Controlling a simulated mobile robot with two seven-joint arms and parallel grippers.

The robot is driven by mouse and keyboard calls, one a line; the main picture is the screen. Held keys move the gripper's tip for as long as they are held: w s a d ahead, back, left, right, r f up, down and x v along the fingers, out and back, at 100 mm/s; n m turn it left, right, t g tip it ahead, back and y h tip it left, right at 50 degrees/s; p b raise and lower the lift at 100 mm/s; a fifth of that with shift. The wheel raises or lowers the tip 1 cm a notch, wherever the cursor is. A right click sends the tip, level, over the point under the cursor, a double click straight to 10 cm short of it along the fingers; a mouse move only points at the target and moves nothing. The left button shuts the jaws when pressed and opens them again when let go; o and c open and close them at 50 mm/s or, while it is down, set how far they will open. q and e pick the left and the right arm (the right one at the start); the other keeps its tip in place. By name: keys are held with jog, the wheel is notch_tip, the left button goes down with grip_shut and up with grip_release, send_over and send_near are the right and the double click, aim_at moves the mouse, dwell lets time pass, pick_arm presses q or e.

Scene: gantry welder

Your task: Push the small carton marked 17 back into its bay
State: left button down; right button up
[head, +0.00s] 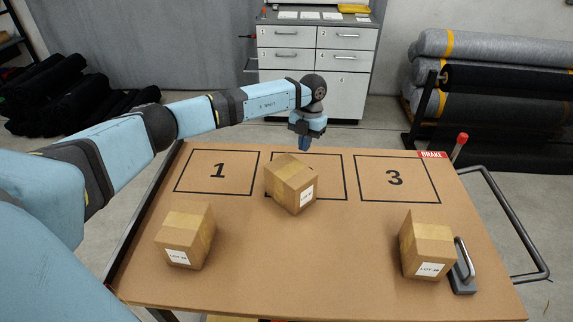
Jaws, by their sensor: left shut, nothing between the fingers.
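A small brown carton (284,178) sits turned at an angle across the front line of the middle bay (340,177), partly inside the outline. It hides the bay's number. Its white label faces front right, and I cannot read the number for certain. My left gripper (304,146) is shut and empty, pointing down near the back edge of the middle bay, behind the carton and apart from it. My right gripper is not in view.
Bays 1 (190,178) and 3 (420,185) are empty. Other cartons stand at front left (189,232) and front right (426,240), the latter beside a grey handled block (463,281). A red-topped brake lever (460,145) stands at the table's (300,275) back right corner.

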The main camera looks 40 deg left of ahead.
aim_at(286, 176)
pick_arm(q)
jog(key=s+p, duration=0.1)
jog(key=s, duration=0.2)
jog(key=s+p, duration=0.1)
jog(key=s, duration=0.3)
jog(key=s+d+p, duration=0.1)
jog(key=s, duration=0.2)
jog(key=shift+s+r, duration=0.15)
jog(key=shift+s+d+p, duration=0.1)
jog(key=shift+s+p, duration=0.25)
jog(key=shift+p, duration=0.1)
jog(key=shift+f, duration=0.45)
jog(key=shift+w+f+b, duration=0.1)
jog(key=shift+f+b, duration=0.2)
jog(key=shift+f, duration=0.15)
